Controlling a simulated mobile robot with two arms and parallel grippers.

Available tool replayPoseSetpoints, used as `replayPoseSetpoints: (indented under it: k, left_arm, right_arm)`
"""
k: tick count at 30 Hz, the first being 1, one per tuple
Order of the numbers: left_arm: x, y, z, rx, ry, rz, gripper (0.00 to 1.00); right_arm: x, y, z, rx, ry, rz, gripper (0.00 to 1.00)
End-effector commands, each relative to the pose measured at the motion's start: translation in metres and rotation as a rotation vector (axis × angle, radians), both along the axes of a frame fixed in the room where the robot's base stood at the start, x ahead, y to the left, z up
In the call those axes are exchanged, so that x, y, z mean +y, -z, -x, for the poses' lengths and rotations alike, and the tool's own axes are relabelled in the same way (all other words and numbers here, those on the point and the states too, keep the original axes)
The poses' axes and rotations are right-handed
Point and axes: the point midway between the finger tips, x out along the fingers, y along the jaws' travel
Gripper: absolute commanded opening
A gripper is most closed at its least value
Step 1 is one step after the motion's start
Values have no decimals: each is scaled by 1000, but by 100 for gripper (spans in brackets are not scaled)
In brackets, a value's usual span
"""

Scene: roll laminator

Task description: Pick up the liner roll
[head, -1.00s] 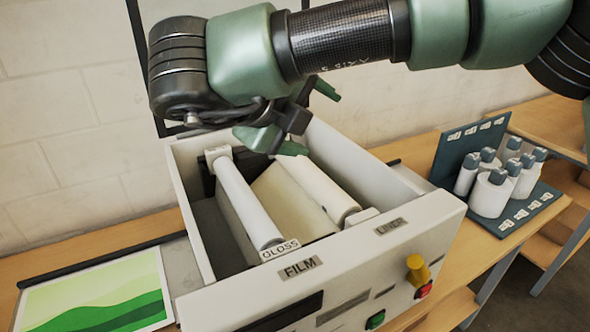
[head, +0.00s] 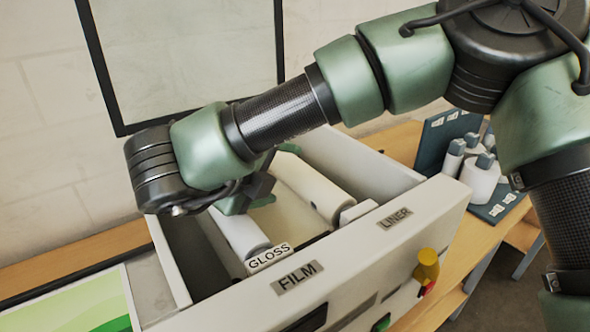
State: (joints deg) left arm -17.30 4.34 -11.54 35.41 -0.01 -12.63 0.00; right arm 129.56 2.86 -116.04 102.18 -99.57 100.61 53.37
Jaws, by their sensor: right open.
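The liner roll (head: 318,190) is a white cylinder in the right part of the open laminator bay, behind the LINER label (head: 395,219). The film roll (head: 241,235), with a GLOSS tag (head: 269,257) at its near end, lies to its left behind the FILM label (head: 297,278). My right gripper (head: 262,199) is open and low over the bay, beside the far part of the liner roll. My own wrist hides part of the fingers and the far end of the film roll. I cannot tell whether the fingers touch the liner roll. My left gripper is out of view.
The laminator's walls and front panel (head: 350,262) enclose the rolls. A yellow knob (head: 427,266) sticks out of the front, with red and green buttons near it. White bottles (head: 481,184) stand at the right. A green print (head: 75,306) lies at the left.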

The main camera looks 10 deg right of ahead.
Motion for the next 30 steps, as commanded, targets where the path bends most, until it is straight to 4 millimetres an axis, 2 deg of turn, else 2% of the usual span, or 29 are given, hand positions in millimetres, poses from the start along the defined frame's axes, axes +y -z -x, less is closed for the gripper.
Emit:
replayPoseSetpoints:
  k: [1,8,18,28,30]
  left_arm:
    - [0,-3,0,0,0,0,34]
    - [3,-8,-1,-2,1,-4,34]
    - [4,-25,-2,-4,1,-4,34]
    - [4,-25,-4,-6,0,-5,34]
    - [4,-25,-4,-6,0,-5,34]
  right_arm:
    - [0,7,1,3,-1,2,77]
    - [-10,14,-11,0,3,-1,77]
    - [-39,39,-44,-1,3,0,77]
    - [-43,44,-49,-1,1,-1,77]
    - [-43,44,-49,-1,1,-1,58]
